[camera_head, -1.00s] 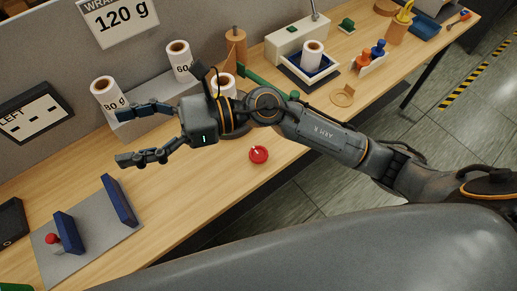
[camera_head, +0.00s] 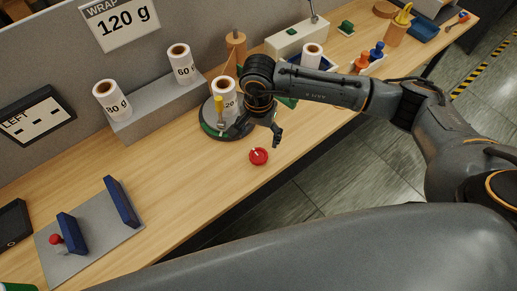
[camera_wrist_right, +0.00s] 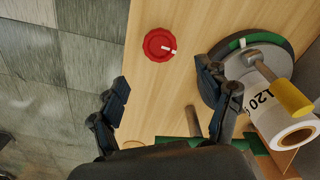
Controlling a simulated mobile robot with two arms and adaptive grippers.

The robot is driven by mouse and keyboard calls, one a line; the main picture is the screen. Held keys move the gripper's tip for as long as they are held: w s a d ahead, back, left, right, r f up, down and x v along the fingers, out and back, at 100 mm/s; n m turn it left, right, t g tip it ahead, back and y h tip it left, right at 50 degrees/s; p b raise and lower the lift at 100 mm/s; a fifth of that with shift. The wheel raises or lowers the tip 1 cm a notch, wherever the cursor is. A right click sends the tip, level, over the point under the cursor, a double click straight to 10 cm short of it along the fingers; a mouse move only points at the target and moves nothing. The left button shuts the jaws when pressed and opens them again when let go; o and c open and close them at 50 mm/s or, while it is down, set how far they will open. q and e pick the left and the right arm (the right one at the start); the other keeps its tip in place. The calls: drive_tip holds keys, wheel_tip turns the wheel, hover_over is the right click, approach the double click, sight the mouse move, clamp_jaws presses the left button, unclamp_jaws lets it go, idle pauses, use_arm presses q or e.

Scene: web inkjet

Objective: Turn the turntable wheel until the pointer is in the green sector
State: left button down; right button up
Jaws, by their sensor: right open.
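A red wheel (camera_head: 258,156) with a white mark lies on the table near its front edge; it also shows in the right wrist view (camera_wrist_right: 158,45). Behind it stands a round dark turntable (camera_head: 214,136) with a green sector (camera_wrist_right: 242,43) on its rim. A 120 g paper roll (camera_wrist_right: 288,128) and a yellow-ended handle or pointer (camera_head: 219,106) stand on it. My right gripper (camera_head: 265,125) is open and empty, above the table between turntable and wheel, partly hiding the turntable. In the wrist view its fingers (camera_wrist_right: 163,80) are spread below the wheel, apart from it. My left gripper is out of view.
Two paper rolls stand on a grey block (camera_head: 165,100) at the back. A grey plate (camera_head: 92,240) with blue guides lies at left. Right of my arm are blue and red pegs (camera_head: 370,56). The table left of the wheel is clear.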

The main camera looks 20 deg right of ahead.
sight(259, 155)
wheel_tip(259, 155, down, 9)
drive_tip(key=shift+f+p, duration=0.1)
drive_tip(key=shift+p, duration=0.95)
drive_tip(key=c, duration=1.2)
